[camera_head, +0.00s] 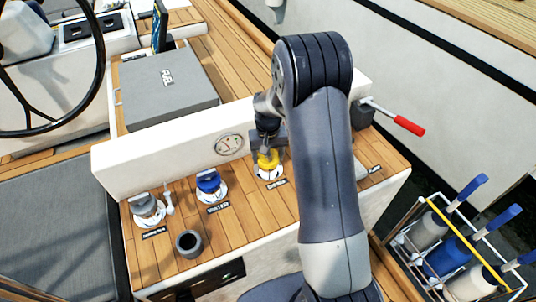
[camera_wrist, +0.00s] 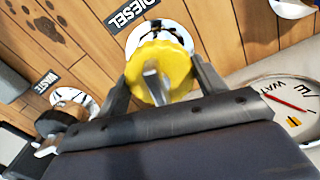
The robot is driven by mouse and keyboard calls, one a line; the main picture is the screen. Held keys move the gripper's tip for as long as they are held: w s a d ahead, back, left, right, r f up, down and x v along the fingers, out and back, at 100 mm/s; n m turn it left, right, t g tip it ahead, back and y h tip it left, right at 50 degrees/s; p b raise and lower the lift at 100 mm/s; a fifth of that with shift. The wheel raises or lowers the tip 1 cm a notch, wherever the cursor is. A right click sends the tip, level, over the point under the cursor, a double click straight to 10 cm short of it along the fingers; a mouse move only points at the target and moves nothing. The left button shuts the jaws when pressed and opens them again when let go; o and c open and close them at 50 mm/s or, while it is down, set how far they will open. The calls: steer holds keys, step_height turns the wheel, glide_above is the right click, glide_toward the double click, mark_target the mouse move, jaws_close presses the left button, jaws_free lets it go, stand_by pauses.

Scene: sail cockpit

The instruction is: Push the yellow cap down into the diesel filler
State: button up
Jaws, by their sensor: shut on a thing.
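The yellow cap (camera_head: 268,160) has a ribbed rim and a raised grey bar across its top. It is at the diesel filler (camera_head: 270,174), whose pale ring shows around it beside the DIESEL label in the wrist view (camera_wrist: 131,11). My gripper (camera_head: 267,154) is above the deck and shut on the cap, with one finger on each side of the cap (camera_wrist: 158,70) in the wrist view. The cap covers the filler's opening. I cannot tell how deep the cap sits.
A blue cap (camera_head: 208,182) and a grey cap (camera_head: 147,208) sit on fittings to the left, near a dark cup (camera_head: 188,243). A white wall with a gauge (camera_head: 229,145) stands close behind. A red-handled lever (camera_head: 408,125) projects at right. Bare planks lie between the fittings.

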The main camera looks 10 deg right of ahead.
steer(key=o, duration=0.8)
steer(key=shift+f, duration=0.1)
steer(key=shift+r+p, duration=3.6)
steer(key=shift+r, duration=2)
steer(key=shift+f, duration=0.15)
step_height(320, 180, down, 10)
steer(key=b, duration=0.6)
steer(key=shift+r, duration=0.25)
